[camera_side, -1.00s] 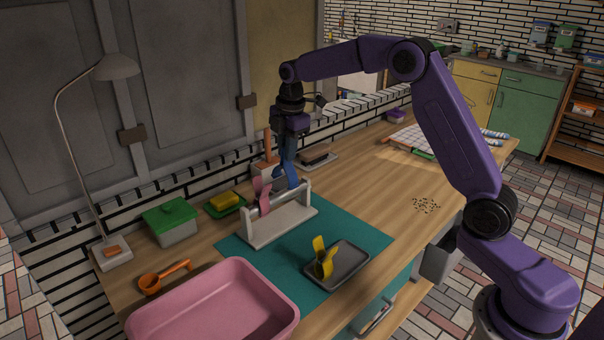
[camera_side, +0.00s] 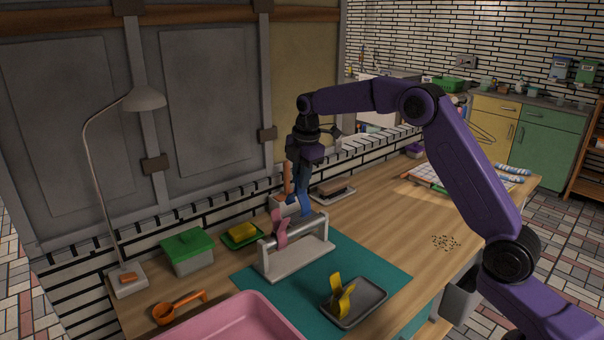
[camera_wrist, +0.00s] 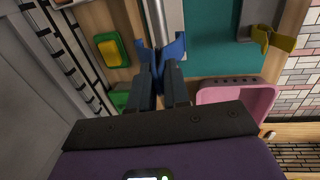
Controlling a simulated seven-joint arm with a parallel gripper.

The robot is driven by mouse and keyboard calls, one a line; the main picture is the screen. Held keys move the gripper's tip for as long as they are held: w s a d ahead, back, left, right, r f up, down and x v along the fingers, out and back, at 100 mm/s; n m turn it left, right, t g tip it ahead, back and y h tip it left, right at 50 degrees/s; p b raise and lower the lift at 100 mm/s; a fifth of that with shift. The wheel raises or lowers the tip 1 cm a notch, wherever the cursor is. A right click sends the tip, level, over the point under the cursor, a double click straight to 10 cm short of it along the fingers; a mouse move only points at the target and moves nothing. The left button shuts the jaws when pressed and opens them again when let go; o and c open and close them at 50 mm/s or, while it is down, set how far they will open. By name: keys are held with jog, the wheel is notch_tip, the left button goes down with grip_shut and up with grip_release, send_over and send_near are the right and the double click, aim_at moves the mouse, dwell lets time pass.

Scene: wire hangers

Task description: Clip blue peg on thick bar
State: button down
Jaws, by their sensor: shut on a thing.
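The blue peg (camera_side: 306,207) is gripped by my gripper (camera_side: 299,192), at the right part of the rack's bar in the side view. In the wrist view, the blue peg (camera_wrist: 161,48) spreads its two jaws at the grey bar (camera_wrist: 168,16). I cannot tell whether they are around the bar or just above it. My gripper (camera_wrist: 160,85) is shut on the peg's handles. The bar (camera_side: 305,226) runs between two white posts. A pink peg (camera_side: 280,230) hangs on it toward the left post.
A grey tray (camera_side: 372,305) with yellow pegs (camera_side: 342,297) sits on the teal mat (camera_side: 385,271). A pink tub (camera_side: 240,322) stands at the front left. A green box (camera_side: 188,250), a sponge (camera_side: 242,230) and a lamp (camera_side: 145,99) stand along the wall.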

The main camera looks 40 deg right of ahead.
jog(key=shift+w+f, duration=0.25)
jog(key=shift+f, duration=1.45)
jog(key=shift+w+f, duration=0.25)
jog(key=shift+f, duration=1.45)
jog(key=shift+w+f, duration=0.25)
jog(key=shift+f, duration=1.45)
jog(key=shift+f, duration=0.1)
grip_release()
notch_tip(320, 180, up, 17)
jog(key=s, duration=0.2)
jog(key=shift+s, duration=0.3)
